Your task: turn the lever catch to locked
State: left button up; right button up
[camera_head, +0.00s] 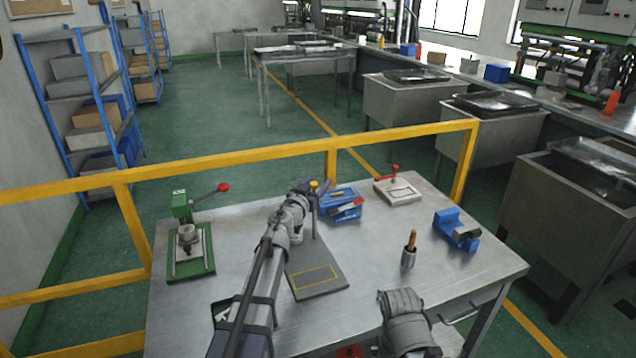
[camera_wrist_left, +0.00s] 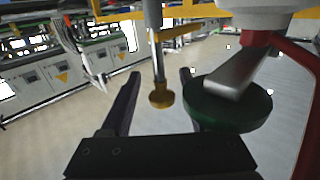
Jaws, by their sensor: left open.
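My left gripper (camera_head: 308,188) reaches over the back middle of the steel table. Its two dark fingers also show in the left wrist view (camera_wrist_left: 160,92), spread apart. A yellow-brown knob (camera_wrist_left: 161,97) on a thin grey post appears between them, with no visible grip on it. In the head view a yellow knob (camera_head: 314,186) stands by the fingers. Beside them in the wrist view is a green disc (camera_wrist_left: 235,105) with a flat grey lever-like bar (camera_wrist_left: 241,73) across it. I cannot tell for sure which part is the catch. Only my right arm's grey wrist shows, at the bottom.
A green press (camera_head: 190,250) with a red-knobbed handle stands at the left. A dark board (camera_head: 317,282) lies mid-table. A yellow rail (camera_head: 230,155) runs behind.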

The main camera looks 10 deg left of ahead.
pick_arm(q)
jog(key=shift+w, duration=0.2)
grip_shut()
dwell(0.4)
